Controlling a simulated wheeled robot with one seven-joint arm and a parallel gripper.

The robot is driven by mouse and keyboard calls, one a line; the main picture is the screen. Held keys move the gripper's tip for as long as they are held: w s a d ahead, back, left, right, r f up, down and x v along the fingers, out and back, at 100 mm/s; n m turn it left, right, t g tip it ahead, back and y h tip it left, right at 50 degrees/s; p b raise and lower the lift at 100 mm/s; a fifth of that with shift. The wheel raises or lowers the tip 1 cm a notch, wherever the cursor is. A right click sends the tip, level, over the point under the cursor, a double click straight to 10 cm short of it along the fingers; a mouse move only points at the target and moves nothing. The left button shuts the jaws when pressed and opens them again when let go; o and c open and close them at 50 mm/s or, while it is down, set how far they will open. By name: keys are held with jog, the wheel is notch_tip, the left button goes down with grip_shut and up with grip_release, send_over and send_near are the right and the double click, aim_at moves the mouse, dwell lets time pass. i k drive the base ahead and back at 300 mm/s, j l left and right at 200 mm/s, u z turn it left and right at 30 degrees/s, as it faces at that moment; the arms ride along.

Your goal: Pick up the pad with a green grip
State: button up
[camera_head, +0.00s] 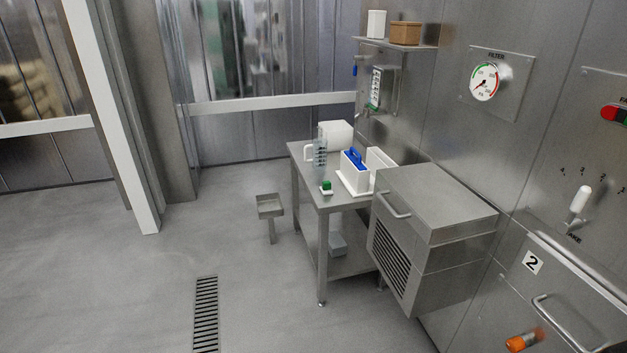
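My gripper is not in view.
A steel cabinet (435,200) with a bar handle stands right of the table. A small steel tray on a post (269,206) stands left of it. The floor (130,290) ahead and left is clear, with a drain grate (205,315).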

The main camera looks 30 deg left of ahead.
aim_at(327, 189)
jog(key=i+j, duration=0.25)
jog(key=j, duration=0.25)
jog(key=i+j, duration=0.25)
jog(key=j, duration=0.3)
jog(key=i+j+u, duration=0.1)
jog(key=i+j, duration=0.15)
jog(key=j, duration=0.25)
jog(key=i+j, duration=0.25)
jog(key=j, duration=0.25)
jog(key=i+j, duration=0.25)
jog(key=j, duration=0.25)
jog(key=i+j, duration=0.25)
jog(key=j, duration=0.25)
jog(key=i+j+u, duration=0.1)
jog(key=i+j, duration=0.15)
jog(key=j, duration=0.25)
jog(key=i+j, duration=0.3)
jog(key=j, duration=0.2)
